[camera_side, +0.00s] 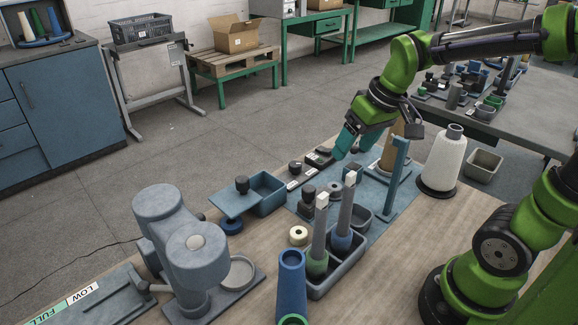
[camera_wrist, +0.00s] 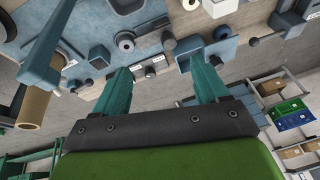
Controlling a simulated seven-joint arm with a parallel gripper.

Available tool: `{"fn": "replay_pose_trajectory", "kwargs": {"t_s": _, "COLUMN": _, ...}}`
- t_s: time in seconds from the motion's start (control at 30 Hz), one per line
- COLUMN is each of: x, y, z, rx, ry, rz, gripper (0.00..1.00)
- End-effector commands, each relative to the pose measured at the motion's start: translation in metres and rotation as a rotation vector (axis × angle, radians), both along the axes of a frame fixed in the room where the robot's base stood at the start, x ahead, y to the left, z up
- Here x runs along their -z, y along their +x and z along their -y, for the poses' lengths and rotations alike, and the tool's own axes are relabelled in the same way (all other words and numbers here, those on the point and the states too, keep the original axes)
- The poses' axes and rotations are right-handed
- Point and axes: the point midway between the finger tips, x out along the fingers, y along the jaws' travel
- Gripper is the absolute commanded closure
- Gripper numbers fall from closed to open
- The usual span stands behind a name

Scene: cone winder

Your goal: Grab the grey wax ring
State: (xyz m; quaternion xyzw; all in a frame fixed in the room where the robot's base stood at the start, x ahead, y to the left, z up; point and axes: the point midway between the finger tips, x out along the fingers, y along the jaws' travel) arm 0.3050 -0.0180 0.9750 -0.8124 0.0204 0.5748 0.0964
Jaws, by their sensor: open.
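A grey ring with a dark centre (camera_wrist: 125,41), which looks like the grey wax ring, lies on the blue mat in the wrist view, ahead of my left finger. In the side view it seems to be the small grey ring (camera_side: 335,187) on the mat, though it is small there. My gripper (camera_side: 350,143) hangs above the far side of the mat, its teal fingers apart. In the wrist view my gripper (camera_wrist: 156,74) is open with nothing between the fingers. It is apart from the ring.
A cream ring (camera_side: 298,235) lies on the bench. A grey tray (camera_side: 350,262) holding upright spindles, a blue bin (camera_side: 268,186) and a post (camera_side: 398,160) stand around the mat. A brown cone (camera_wrist: 32,107) and a white cone (camera_side: 445,160) stand nearby.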

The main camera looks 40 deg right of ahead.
Motion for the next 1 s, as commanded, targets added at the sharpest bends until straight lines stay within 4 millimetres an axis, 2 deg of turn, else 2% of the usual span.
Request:
{"fn": "replay_pose_trajectory", "kwargs": {"t_s": 0.03, "x": 0.008, "y": 0.015, "z": 0.012, "rx": -0.08, "ry": -0.039, "rz": -0.048, "gripper": 0.27}}
{"fn": "replay_pose_trajectory", "kwargs": {"t_s": 0.2, "x": 0.03, "y": 0.055, "z": 0.052, "rx": -0.486, "ry": -0.161, "rz": -0.181, "gripper": 0.27}}
{"fn": "replay_pose_trajectory", "kwargs": {"t_s": 0.37, "x": 0.043, "y": 0.078, "z": 0.079, "rx": -0.88, "ry": -0.23, "rz": -0.251, "gripper": 0.27}}
{"fn": "replay_pose_trajectory", "kwargs": {"t_s": 0.5, "x": 0.036, "y": 0.087, "z": 0.087, "rx": -1.149, "ry": -0.281, "rz": -0.249, "gripper": 0.27}}
{"fn": "replay_pose_trajectory", "kwargs": {"t_s": 0.63, "x": 0.032, "y": 0.085, "z": 0.087, "rx": -1.288, "ry": -0.297, "rz": -0.244, "gripper": 0.27}}
{"fn": "replay_pose_trajectory", "kwargs": {"t_s": 0.77, "x": 0.04, "y": 0.084, "z": 0.086, "rx": -1.334, "ry": -0.297, "rz": -0.242, "gripper": 0.27}}
{"fn": "replay_pose_trajectory", "kwargs": {"t_s": 1.0, "x": 0.088, "y": 0.084, "z": 0.086, "rx": -1.335, "ry": -0.294, "rz": -0.243, "gripper": 0.27}}
